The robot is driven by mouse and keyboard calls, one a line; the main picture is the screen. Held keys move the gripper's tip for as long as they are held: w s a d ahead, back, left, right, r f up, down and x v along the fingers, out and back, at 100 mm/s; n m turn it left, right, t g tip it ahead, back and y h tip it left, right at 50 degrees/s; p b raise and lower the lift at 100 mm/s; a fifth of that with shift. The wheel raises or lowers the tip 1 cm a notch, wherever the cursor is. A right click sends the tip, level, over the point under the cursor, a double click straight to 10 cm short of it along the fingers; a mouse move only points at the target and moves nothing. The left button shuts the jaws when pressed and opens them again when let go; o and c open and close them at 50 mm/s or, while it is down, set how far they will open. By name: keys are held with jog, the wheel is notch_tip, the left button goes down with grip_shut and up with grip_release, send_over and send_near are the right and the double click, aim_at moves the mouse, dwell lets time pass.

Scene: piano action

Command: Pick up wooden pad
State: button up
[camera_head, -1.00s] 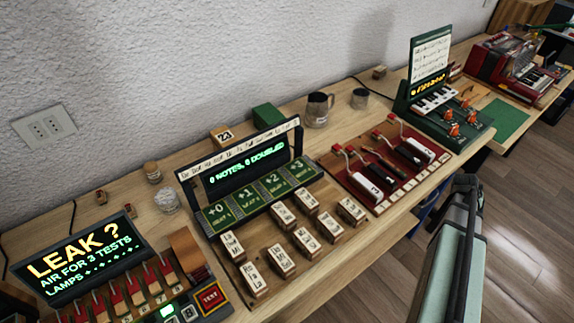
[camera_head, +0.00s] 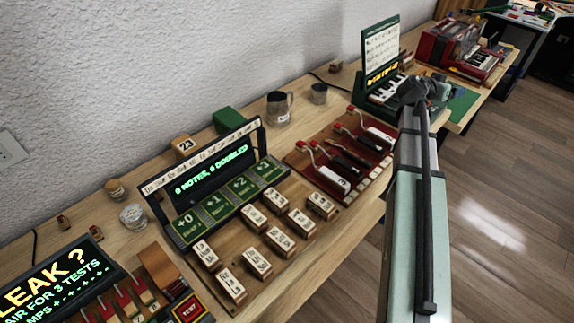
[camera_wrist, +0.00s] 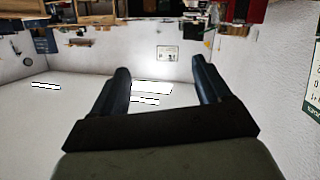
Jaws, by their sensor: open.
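No single piece stands out as the wooden pad; I cannot tell which one it is. A small wooden block (camera_head: 336,65) lies on the bench at the back, left of the green keyboard stand. My gripper shows in the wrist view (camera_wrist: 160,72) with its two dark fingers apart and nothing between them. Beyond the fingers are a pale wall and ceiling lights, in a picture that looks upside down. In the head view my arm reaches up to the dark wrist beside the green keyboard stand (camera_head: 372,98) and hides part of it. The fingertips are hard to make out there.
The wooden bench (camera_head: 225,300) carries a note board (camera_head: 215,178) with several lettered blocks, a red key board (camera_head: 315,177), a mug (camera_head: 278,108) and a tin (camera_head: 319,94). A red accordion-like machine (camera_head: 460,52) stands farther right. Open floor (camera_head: 490,200) lies right of the bench.

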jog(key=w+a+f+m+y, duration=0.1)
jog(key=w+a+f+y, duration=0.15)
jog(key=a, duration=1.65)
jog(key=w+a+f+m+y, duration=0.15)
jog(key=a+y, duration=0.25)
jog(key=a, duration=1.4)
jog(key=r+n+g+y, duration=0.1)
jog(key=n+g+y, duration=0.1)
jog(key=g+y, duration=0.4)
send_over(180, 148)
jog(key=shift+r, duration=0.1)
jog(key=s+a+r+n+g, duration=0.1)
jog(key=s+a+g, duration=0.1)
jog(key=s+a, duration=0.75)
jog(key=shift+y, duration=0.25)
jog(key=f, duration=0.2)
jog(key=s+d+f, duration=0.1)
jog(key=f, duration=0.5)
jog(key=shift+s+d, duration=0.15)
jog(key=shift+d, duration=0.2)
jog(key=shift+d+f, duration=0.15)
jog(key=shift+f, duration=1.2)
jog(key=shift+d+f, duration=0.15)
jog(key=shift+f, duration=1.15)
jog(key=shift+c, duration=0.2)
